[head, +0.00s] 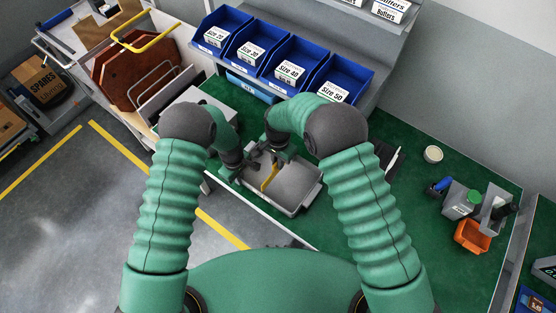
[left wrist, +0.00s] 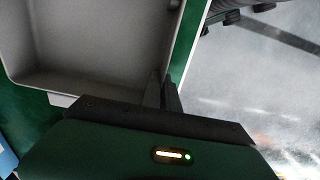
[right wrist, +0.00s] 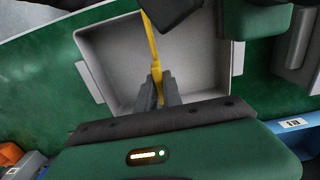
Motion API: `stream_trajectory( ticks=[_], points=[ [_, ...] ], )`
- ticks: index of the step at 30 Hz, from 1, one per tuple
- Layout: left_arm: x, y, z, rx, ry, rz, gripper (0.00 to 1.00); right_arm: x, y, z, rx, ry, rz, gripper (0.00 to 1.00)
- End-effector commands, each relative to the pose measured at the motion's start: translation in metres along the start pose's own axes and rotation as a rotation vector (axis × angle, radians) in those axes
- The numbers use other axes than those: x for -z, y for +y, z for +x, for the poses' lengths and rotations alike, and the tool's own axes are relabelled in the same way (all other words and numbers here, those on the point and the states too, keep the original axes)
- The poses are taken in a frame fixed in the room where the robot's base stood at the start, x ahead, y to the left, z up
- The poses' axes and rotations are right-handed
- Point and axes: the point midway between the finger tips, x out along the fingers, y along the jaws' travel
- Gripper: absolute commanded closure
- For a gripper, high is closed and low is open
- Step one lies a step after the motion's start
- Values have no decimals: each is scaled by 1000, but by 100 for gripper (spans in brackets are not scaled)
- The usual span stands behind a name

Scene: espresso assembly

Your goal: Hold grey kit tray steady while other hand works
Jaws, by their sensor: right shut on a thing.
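The grey kit tray (head: 297,187) lies on the green bench top near its front edge. My left gripper (head: 241,172) is at the tray's left side. In the left wrist view the tray (left wrist: 85,85) fills the upper left, and my left gripper's fingers (left wrist: 162,92) sit close together on either side of its wall. My right gripper (right wrist: 159,92) is over the tray and shut on a thin yellow part (right wrist: 156,62). The yellow part also shows in the head view (head: 269,180), reaching down into the tray. Its far end is hidden in the right wrist view.
Blue bins (head: 335,82) with size labels stand behind the tray. An orange bin (head: 472,237), grey containers (head: 457,203) and a round pale item (head: 433,154) are at the right. Green bench top between them and the tray is largely clear.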

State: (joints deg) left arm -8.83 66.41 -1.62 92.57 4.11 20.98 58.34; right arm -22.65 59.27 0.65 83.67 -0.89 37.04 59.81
Motion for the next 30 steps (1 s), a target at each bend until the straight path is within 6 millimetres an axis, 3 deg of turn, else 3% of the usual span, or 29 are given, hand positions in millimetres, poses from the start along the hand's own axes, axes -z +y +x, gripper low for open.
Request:
stream_trajectory(
  ticks=[30],
  points=[
    [0, 0, 0, 0, 0, -1, 100, 0, 0, 20, 1, 1, -1, 100]
  ],
)
